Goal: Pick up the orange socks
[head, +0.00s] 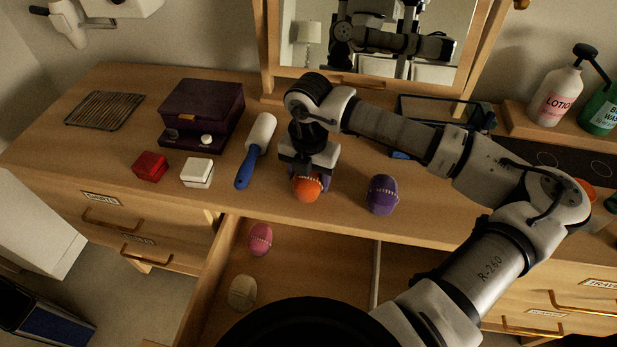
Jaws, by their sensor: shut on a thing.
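The orange socks (306,189), a rolled bundle with a pale stitched line, are on the dresser top (118,140) near its front edge. My gripper (308,175) points down from above and is shut on the orange socks. Its fingers cover the upper part and sides of the bundle. I cannot tell whether the bundle still touches the wood. Purple socks (382,194) lie just to the right, apart from the gripper.
A lint roller (256,150), white box (197,173), red box (150,166) and purple case (202,115) stand left. The open drawer (207,290) below holds pink socks (260,239) and beige socks (243,291). A mirror (390,45) stands behind. Lotion (555,95) is right.

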